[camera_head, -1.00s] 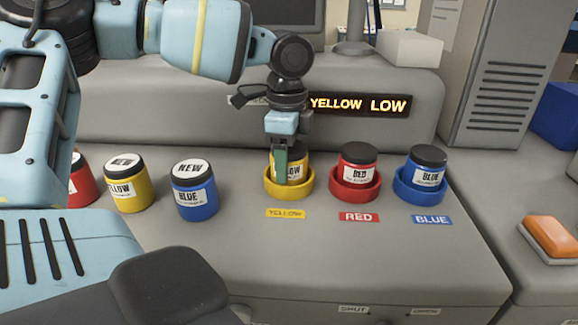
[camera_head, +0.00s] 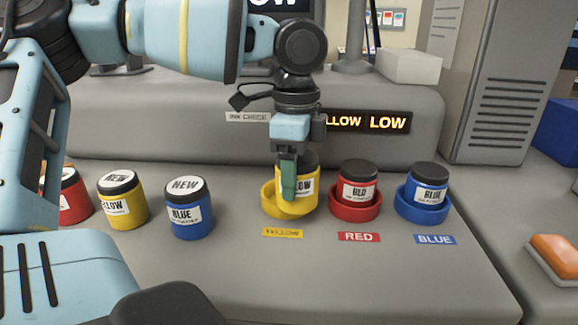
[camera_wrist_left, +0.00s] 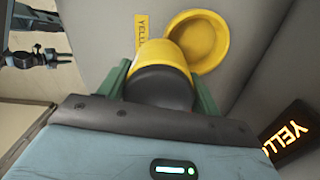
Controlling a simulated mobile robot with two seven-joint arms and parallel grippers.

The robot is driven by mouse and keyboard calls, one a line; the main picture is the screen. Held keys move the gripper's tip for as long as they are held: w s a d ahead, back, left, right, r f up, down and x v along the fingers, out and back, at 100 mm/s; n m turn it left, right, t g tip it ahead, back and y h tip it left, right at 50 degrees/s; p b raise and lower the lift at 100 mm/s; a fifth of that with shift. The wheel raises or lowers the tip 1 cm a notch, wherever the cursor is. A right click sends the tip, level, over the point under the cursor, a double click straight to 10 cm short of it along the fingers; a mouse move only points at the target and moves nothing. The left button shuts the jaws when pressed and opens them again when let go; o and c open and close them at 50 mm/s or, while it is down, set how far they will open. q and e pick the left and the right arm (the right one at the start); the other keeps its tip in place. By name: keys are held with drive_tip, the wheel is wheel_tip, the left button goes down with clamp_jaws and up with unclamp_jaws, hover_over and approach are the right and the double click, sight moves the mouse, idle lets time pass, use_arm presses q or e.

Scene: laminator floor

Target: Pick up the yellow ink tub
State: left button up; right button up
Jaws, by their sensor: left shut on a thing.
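My left gripper (camera_head: 293,182) is shut on a yellow ink tub (camera_head: 309,188) with a black lid and white label. The tub is raised above the yellow round holder (camera_head: 270,208) and slightly off to its right. In the left wrist view the tub (camera_wrist_left: 176,58) sits between the two green fingers, its lid toward the camera, and the empty inside of the yellow holder (camera_wrist_left: 205,38) shows beside it. A second yellow tub (camera_head: 122,208), marked NEW on its lid, stands at left. What looks like my right gripper (camera_wrist_left: 48,58) shows small at the wrist view's edge.
A red tub (camera_head: 358,190) and a blue tub (camera_head: 428,194) sit in matching holders to the right. A NEW blue tub (camera_head: 188,215) and a red tub (camera_head: 70,200) stand at left. A lit display (camera_head: 375,122) is behind. The front counter is clear.

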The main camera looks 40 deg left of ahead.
use_arm(q)
drive_tip(key=s+d, duration=0.4)
drive_tip(key=d, duration=0.5)
drive_tip(key=shift+s+r+b, duration=0.4)
drive_tip(key=shift+r, duration=0.05)
drive_tip(key=shift+d, duration=0.1)
